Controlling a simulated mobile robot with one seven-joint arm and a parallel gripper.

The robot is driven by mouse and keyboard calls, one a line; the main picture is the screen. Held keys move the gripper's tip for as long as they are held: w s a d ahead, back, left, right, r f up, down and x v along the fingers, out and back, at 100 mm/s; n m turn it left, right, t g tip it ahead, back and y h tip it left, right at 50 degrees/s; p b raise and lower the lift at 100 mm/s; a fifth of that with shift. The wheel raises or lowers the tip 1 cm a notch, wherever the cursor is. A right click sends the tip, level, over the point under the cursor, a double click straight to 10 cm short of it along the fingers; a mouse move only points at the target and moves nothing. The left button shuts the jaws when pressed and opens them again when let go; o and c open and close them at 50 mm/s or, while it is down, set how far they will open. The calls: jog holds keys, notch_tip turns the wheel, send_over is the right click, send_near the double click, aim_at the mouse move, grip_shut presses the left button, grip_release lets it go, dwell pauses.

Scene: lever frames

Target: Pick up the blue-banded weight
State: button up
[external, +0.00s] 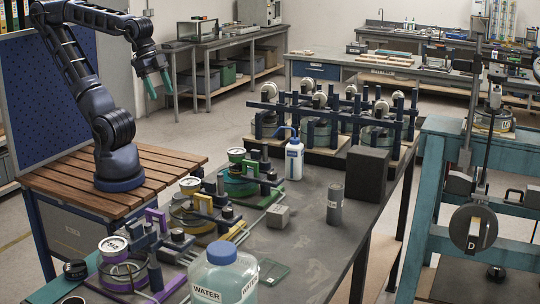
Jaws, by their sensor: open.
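My gripper (160,89) has two teal fingers that point down and stand apart, with nothing between them. It hangs high at the upper left, well away from the weights on the bench. Round weights sit on lever frames along the dark bench: one with a purple band (113,244) at the front left, one with a yellow band (190,186) behind it, and one with a green band (236,156) farther back. More pale round weights (268,90) show on blue frames at the bench's far end. I cannot make out a blue band on any weight at this size.
A blue-capped water jar (222,275) stands at the front, a white bottle (294,158) farther back. A grey cylinder (335,204), a black block (367,174) and a small grey block (278,216) stand on the bench. A teal frame (432,190) stands at right.

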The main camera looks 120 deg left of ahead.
jog(key=w+d+f+n+g+h, duration=0.1)
jog(key=w+d+f+n+h, duration=0.1)
jog(key=w+d+n, duration=0.55)
jog(key=w+d+f+n+g+h, duration=0.1)
jog(key=w+d+n, duration=0.2)
jog(key=w+d, duration=0.9)
jog(key=n+g, duration=0.2)
jog(key=n, duration=0.8)
send_over(74, 260)
jog(key=w+a, duration=0.1)
jog(key=a, duration=0.1)
notch_tip(74, 260, down, 15)
jog(key=x, duration=1)
jog(key=shift+w+d+f, duration=0.2)
jog(key=shift+d, duration=0.05)
jog(key=c, duration=1.1)
jog(key=shift+c, duration=0.2)
